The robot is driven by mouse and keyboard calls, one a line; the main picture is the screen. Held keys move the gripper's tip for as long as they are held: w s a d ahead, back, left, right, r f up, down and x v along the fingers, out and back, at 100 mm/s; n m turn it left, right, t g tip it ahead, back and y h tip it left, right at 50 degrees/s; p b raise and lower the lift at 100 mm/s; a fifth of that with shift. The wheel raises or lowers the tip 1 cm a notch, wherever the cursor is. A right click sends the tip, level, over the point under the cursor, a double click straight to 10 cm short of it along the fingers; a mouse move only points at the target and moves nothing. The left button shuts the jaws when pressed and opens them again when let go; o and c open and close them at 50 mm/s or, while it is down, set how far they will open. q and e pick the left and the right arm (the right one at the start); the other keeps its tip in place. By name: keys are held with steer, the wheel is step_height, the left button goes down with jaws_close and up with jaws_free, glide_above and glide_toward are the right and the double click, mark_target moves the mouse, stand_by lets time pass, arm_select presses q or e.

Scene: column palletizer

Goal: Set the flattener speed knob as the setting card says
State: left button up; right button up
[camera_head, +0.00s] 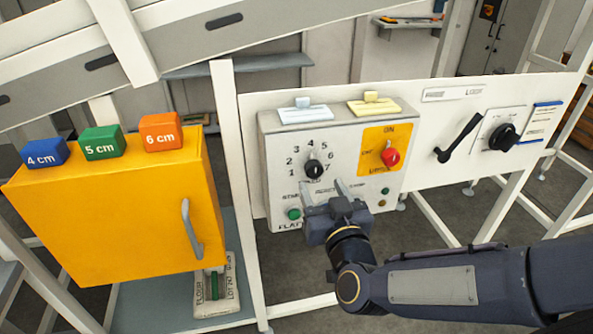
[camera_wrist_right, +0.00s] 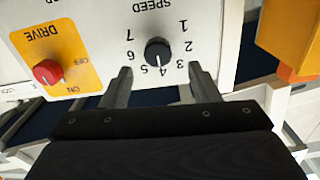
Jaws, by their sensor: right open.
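The black speed knob (camera_head: 313,169) sits on the grey flattener panel (camera_head: 283,152), ringed by numbers 1 to 7. Its pointer seems to face up near 4, but is too small to be sure. It also shows upside down in the right wrist view (camera_wrist_right: 158,52). My right gripper (camera_head: 324,187) is open and empty just below and in front of the knob. In the wrist view its fingertips (camera_wrist_right: 160,75) are on either side of the knob, apart from it. A white card (camera_head: 305,114) and a yellow card (camera_head: 374,106) lie on the panel's top; their text is unreadable.
A red drive knob (camera_head: 390,157) on an orange plate is right of the speed knob. A green button (camera_head: 293,214) is at lower left. A black lever (camera_head: 459,137) and another dial (camera_head: 502,137) are further right. A yellow cabinet (camera_head: 120,220) stands left.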

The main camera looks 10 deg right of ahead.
mark_target(315, 172)
steer(key=w, duration=0.7)
steer(key=shift+f+p, duration=0.1)
steer(key=shift+p, duration=0.2)
steer(key=shift+s, duration=0.1)
steer(key=c, duration=1)
steer(key=shift+o, duration=0.2)
steer(key=n, duration=0.3)
steer(key=shift+n, duration=0.3)
steer(key=shift+n+p, duration=0.55)
steer(key=shift+n, duration=1.45)
